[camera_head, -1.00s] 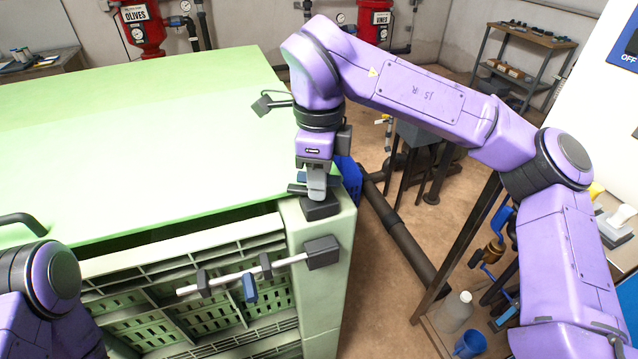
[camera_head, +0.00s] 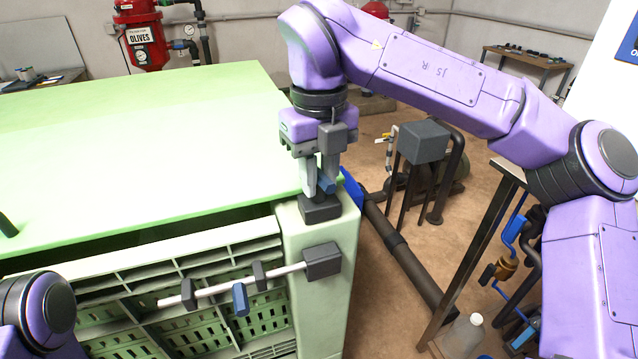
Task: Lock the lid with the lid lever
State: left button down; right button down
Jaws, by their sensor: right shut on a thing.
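The pale green lid (camera_head: 130,150) lies over the large green slatted bin (camera_head: 150,252). A dark gap shows between its front edge and the bin's front wall. The lid lever (camera_head: 327,184), with a blue grip, stands at a dark pivot block (camera_head: 320,208) on top of the bin's right corner post. My right gripper (camera_head: 319,187) points down just above this block and is shut on the lever; its fingers hide much of it. My left arm shows at the bottom left, but its gripper is out of view.
A second bar (camera_head: 240,287) with a blue grip runs along the bin's front from a dark block (camera_head: 322,260). Dark pipework (camera_head: 400,245) and a grey box (camera_head: 423,141) stand right of the bin. A bottle (camera_head: 464,335) is at the lower right.

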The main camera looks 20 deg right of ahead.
aim_at(319, 170)
jog(key=shift+f+m+b, duration=0.1)
jog(key=shift+m+b, duration=0.4)
jog(key=shift+m, duration=0.3)
jog(key=c, duration=1)
grip_release()
jog(key=shift+o, duration=0.2)
notch_tip(319, 170, up, 10)
jog(key=shift+r+p, duration=0.25)
jog(key=shift+p, duration=0.6)
jog(key=shift+r, duration=0.15)
